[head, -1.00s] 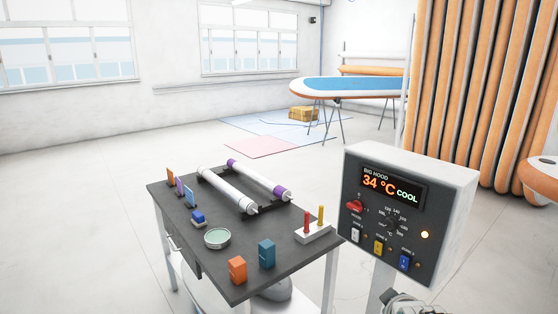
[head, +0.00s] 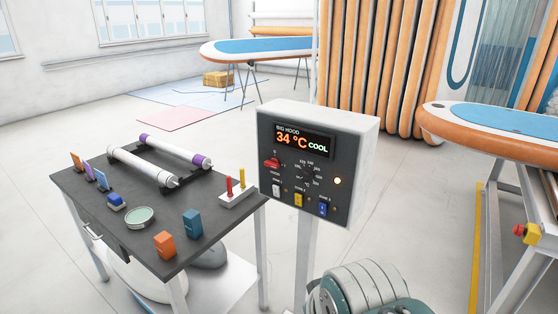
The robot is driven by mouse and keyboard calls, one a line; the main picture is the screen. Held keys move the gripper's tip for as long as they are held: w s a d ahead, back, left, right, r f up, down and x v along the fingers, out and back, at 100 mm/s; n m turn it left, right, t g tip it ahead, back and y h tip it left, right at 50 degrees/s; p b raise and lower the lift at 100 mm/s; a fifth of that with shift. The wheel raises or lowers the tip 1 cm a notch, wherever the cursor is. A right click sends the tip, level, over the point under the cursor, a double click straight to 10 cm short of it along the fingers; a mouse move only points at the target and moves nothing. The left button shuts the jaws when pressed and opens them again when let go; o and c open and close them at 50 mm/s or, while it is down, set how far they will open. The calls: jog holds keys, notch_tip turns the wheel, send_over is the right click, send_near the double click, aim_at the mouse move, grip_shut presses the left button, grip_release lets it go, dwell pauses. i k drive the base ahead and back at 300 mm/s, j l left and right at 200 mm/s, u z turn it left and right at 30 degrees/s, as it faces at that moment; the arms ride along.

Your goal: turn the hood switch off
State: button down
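The control box (head: 347,125) stands on a post right of the dark table. Its display (head: 303,142) reads BIG HOOD, 34 °C, COOL. A red switch knob (head: 271,163) sits below the display on the left; its small label and exact position are too small to read surely. White (head: 276,190), yellow (head: 298,199) and blue (head: 322,209) switches line the bottom. My gripper is not in view.
The dark table (head: 180,247) at left holds white rollers (head: 143,165), small blocks, a round dish (head: 139,217) and a peg holder (head: 237,196). A ribbed grey machine (head: 355,290) is below the box. A board on a stand (head: 490,135) is at right; floor between is clear.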

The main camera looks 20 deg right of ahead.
aim_at(274, 163)
jog(key=i+j+z, duration=0.15)
jog(key=z, duration=0.2)
jog(key=i+j+z, duration=0.35)
jog(key=j+z, duration=0.15)
jog(key=z, duration=0.2)
jog(key=i, duration=0.05)
